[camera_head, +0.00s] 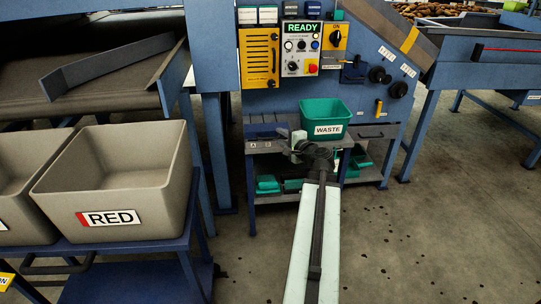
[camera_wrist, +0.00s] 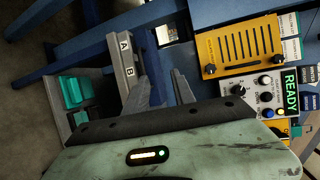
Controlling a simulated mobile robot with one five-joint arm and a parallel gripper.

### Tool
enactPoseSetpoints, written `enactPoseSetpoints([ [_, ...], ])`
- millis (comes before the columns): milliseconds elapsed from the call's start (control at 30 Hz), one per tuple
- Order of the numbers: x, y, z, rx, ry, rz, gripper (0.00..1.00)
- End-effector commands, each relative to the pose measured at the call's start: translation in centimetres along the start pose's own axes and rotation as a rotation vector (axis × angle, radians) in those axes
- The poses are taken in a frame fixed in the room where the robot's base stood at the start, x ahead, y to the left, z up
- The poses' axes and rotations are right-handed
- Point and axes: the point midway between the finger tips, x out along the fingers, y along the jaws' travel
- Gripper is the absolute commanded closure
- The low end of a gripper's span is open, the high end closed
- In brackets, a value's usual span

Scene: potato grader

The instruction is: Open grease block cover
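No part in view is labelled as the grease block cover, so I cannot tell which it is. A yellow slotted panel (camera_head: 259,57) with dark knobs is on the blue machine front, left of the controls. It also shows in the wrist view (camera_wrist: 239,44), upper right. A small dark blue box (camera_head: 354,71) is right of the controls. My gripper (camera_head: 305,150) is low in front of the machine, over the bench's front, apart from both.
A green WASTE bin (camera_head: 326,112) stands on the small bench (camera_head: 262,132) beyond my gripper. The control box (camera_head: 301,50) reads READY. Grey RED crate (camera_head: 80,180) stands at the left. A blue table (camera_head: 483,50) is at the right. Floor (camera_head: 430,220) is open at the right.

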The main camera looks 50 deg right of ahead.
Motion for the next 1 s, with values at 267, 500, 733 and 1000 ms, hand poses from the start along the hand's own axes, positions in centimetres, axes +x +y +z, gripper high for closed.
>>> enactPoseSetpoints([
  [267, 0.8, 4.2, -0.3, 0.0, -0.001, 0.0, 0.69],
  [500, 2.0, 4.0, -0.3, 0.0, -0.002, 0.0, 0.69],
  [733, 6.2, 4.1, -0.4, -0.001, -0.003, 0.001, 0.69],
  [1000, 8.8, 4.0, -0.2, 0.0, -0.001, 0.0, 0.69],
])
